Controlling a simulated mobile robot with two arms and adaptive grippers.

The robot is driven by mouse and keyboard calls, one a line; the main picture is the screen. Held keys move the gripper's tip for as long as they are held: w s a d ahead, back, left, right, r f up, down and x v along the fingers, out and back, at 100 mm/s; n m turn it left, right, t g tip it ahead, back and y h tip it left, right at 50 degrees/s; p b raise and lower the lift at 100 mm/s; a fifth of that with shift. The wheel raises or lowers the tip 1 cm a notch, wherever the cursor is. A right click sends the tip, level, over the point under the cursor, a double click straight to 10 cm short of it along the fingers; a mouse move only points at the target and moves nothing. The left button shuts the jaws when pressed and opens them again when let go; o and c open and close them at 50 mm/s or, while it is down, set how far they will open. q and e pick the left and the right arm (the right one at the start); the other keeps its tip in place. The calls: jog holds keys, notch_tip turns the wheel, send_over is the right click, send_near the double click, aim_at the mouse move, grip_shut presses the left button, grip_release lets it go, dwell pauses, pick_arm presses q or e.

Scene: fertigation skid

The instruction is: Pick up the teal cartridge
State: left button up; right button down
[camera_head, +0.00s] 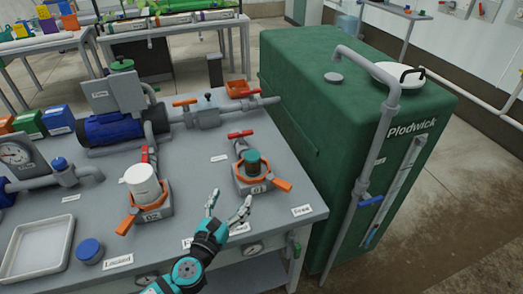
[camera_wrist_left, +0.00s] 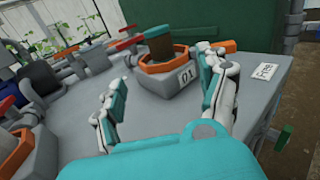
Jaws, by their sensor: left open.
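The teal cartridge (camera_head: 253,160) stands in the right-hand grey holder with an orange collar (camera_head: 242,182), marked 01. It has a dark teal top and a brown lower part. In the left wrist view the cartridge (camera_wrist_left: 159,44) is ahead, beyond and between the fingers. My left gripper (camera_head: 228,203) is open and empty, just in front of the holder and apart from the cartridge. In the left wrist view my left gripper (camera_wrist_left: 160,105) shows both fingers spread. My right gripper is not in view.
A white cartridge (camera_head: 141,182) stands in another orange-collared holder to the left. An orange handle (camera_head: 282,184) sticks out beside the teal cartridge's holder. A grey tray (camera_head: 38,247) and blue cap (camera_head: 90,250) lie at front left. A large green tank (camera_head: 340,110) stands right of the bench.

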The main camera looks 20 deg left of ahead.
aim_at(249, 166)
pick_arm(q)
jog(key=shift+w+r, duration=0.2)
jog(key=shift+w, duration=0.15)
jog(key=shift+w+d+r+p, duration=0.1)
jog(key=shift+w+r+p, duration=0.4)
jog(key=shift+w, duration=0.35)
jog(key=w, duration=0.7)
jog(key=shift+w+d+f, duration=0.1)
jog(key=shift+d+f, duration=0.2)
jog(key=shift+f, duration=0.1)
jog(key=shift+w+r, duration=0.15)
jog(key=shift+w, duration=0.55)
jog(key=w, duration=0.4)
jog(key=shift+w+d+b, duration=0.25)
jog(key=shift+w+b, duration=0.05)
jog(key=shift+w, duration=0.1)
jog(key=c, duration=1.4)
